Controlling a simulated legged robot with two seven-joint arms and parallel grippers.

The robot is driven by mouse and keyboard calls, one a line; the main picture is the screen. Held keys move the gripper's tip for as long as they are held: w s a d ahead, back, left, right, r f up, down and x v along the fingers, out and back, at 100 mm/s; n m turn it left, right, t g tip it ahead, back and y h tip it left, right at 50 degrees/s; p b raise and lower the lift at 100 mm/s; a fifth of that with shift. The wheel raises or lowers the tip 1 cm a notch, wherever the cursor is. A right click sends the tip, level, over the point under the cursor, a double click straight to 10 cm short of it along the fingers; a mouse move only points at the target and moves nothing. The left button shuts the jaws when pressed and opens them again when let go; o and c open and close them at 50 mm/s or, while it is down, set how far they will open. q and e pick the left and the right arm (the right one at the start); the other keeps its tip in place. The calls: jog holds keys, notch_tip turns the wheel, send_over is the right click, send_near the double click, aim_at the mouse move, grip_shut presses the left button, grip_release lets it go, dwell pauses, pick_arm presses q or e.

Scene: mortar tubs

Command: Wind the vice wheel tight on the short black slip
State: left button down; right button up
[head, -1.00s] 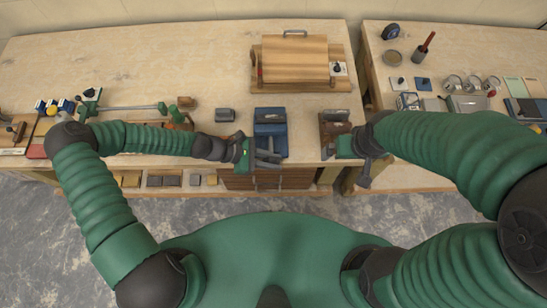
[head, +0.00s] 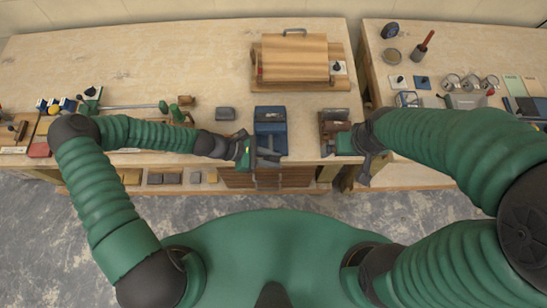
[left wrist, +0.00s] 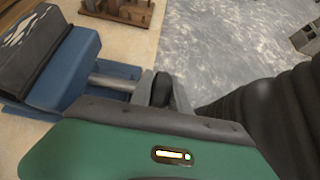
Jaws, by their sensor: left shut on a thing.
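A blue vice (head: 270,118) stands at the bench's front edge, and its blue body (left wrist: 75,70) fills the upper left of the left wrist view. A bare metal spindle (left wrist: 112,84) runs from it to a grey part with a dark knob, apparently the wheel (left wrist: 161,90). My left gripper (head: 264,157) is at the vice's front, shut on this wheel; its green housing hides part of it. My right gripper (head: 342,145) is beside a brown wooden block-like fixture (head: 333,122); its fingers are unclear. I cannot make out the black slip in the vice for certain.
A green clamp (head: 135,107) lies at the left. Tins and small tools lie on the right bench (head: 450,55).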

pick_arm(q)
jog(key=shift+r, duration=0.15)
jog(key=c, duration=1.4)
grip_release()
jog(key=shift+c, duration=0.2)
jog(key=shift+o, duration=0.9)
jog(key=shift+a, duration=0.15)
jog(key=shift+a, duration=0.2)
jog(key=b+v, duration=0.1)
jog(key=v, duration=1.5)
jog(key=shift+a+b, duration=0.25)
jog(key=shift+b, duration=0.1)
